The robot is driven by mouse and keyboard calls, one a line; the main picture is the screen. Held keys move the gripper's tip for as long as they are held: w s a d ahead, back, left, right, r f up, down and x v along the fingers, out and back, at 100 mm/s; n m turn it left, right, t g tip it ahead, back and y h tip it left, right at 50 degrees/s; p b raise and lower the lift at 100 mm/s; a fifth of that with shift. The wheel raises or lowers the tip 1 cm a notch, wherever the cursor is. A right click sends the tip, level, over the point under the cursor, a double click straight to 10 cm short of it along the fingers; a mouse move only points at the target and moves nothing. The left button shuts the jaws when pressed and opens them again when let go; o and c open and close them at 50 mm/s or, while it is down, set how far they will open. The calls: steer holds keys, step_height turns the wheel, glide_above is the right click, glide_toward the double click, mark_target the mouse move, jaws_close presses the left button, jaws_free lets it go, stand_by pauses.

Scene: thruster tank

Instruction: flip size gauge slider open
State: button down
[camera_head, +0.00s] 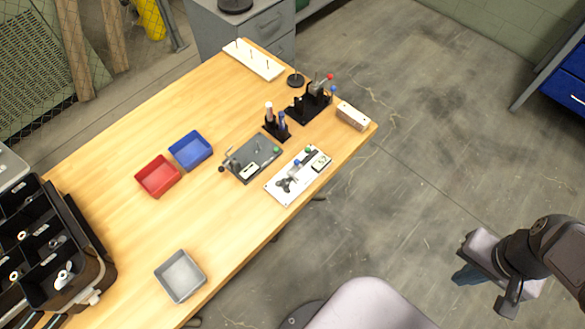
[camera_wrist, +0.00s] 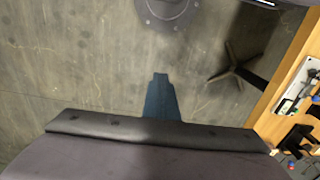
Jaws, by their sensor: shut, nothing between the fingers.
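A white board (camera_head: 283,190) lies near the table's right edge. It carries dark fittings, a blue knob (camera_head: 297,162), a green knob (camera_head: 308,148) and a small black-and-white piece (camera_head: 320,161). I cannot tell which one bears the size gauge slider, or the slider's position. My gripper (camera_head: 467,276) is off the table at the lower right, over the floor, far from both. Its blue fingers (camera_wrist: 160,97) are together and empty in the wrist view.
On the wooden table (camera_head: 225,225) are a red bin (camera_head: 158,177), a blue bin (camera_head: 190,151), a grey tray (camera_head: 180,276), a bottle rack (camera_head: 276,127) and a black stand (camera_head: 308,105). A black organizer (camera_head: 85,245) stands at left. Open floor separates my gripper from the table.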

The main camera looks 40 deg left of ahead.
steer(key=w+a+f+n+t+h+b, duration=0.2)
steer(key=a+n+b, duration=0.1)
steer(key=a+n, duration=0.85)
steer(key=w+a+f+n+t+h+b, duration=0.2)
steer(key=a+n+t, duration=0.1)
steer(key=a+n, duration=0.85)
steer(key=s+a+n+t+y+b, duration=0.1)
steer(key=s+a+n+t+y, duration=0.1)
steer(key=s+a+n, duration=0.5)
steer(key=s+a+n+t+y+b, duration=0.1)
steer(key=s+a+n+t+y, duration=0.2)
steer(key=s+a+n, duration=0.4)
steer(key=a+n+y, duration=0.1)
steer(key=a, duration=0.6)
steer(key=shift+s+a+b, duration=0.2)
steer(key=shift+s+b, duration=0.1)
steer(key=shift+b, duration=0.1)
steer(key=shift+w+f, duration=0.1)
steer(key=shift+f, duration=0.05)
glide_toward(296, 166)
steer(key=shift+p+x, duration=0.45)
steer(key=shift+x, duration=1.9)
